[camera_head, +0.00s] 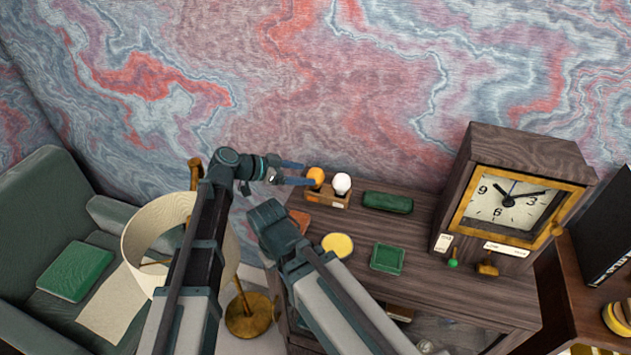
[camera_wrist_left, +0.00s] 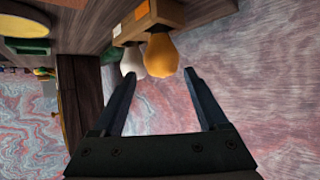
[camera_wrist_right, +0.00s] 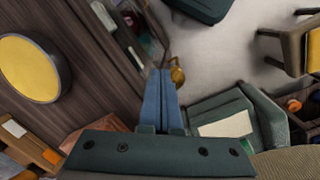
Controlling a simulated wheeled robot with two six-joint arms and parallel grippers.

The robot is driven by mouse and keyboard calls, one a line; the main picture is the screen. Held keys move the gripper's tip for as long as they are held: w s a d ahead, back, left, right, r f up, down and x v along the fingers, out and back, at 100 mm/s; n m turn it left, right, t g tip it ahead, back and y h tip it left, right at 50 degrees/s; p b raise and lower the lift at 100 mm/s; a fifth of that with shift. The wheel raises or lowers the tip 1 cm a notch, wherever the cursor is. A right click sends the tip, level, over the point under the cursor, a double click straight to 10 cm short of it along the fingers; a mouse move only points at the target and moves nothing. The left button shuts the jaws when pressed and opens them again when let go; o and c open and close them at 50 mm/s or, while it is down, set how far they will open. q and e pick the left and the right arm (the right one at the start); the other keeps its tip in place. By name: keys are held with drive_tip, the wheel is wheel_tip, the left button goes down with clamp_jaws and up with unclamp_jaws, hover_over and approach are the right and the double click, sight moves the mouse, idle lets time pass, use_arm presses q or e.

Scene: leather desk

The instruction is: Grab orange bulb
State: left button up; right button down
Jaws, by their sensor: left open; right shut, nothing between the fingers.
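The orange bulb (camera_head: 316,175) stands in a small wooden holder (camera_head: 333,200) at the back left of the dark wooden desk, beside a white bulb (camera_head: 341,183). My left gripper (camera_head: 304,173) is open, its fingers pointing at the orange bulb. In the left wrist view the orange bulb (camera_wrist_left: 161,56) lies just beyond the fingertips of my left gripper (camera_wrist_left: 160,76), between their lines, and the white bulb (camera_wrist_left: 132,61) is near one finger. Nothing is held. My right gripper (camera_wrist_right: 162,73) is shut and empty; its arm reaches the desk's left side in the head view.
A yellow disc (camera_head: 338,245), a green tray (camera_head: 387,258) and a green case (camera_head: 387,202) lie on the desk (camera_head: 440,300). A large clock (camera_head: 505,205) stands at the right. A lamp (camera_head: 160,230) and a green armchair (camera_head: 45,190) are at the left.

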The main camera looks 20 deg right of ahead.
sight(311, 172)
use_arm(q)
drive_tip(key=b+x, duration=0.2)
drive_tip(key=x, duration=0.3)
drive_tip(key=shift+w+d+r, duration=0.15)
drive_tip(key=shift+w+d, duration=0.05)
drive_tip(key=shift+r, duration=0.1)
drive_tip(key=c, duration=1.1)
wheel_tip(311, 172, up, 10)
drive_tip(key=p, duration=1)
drive_tip(key=shift+s, duration=0.1)
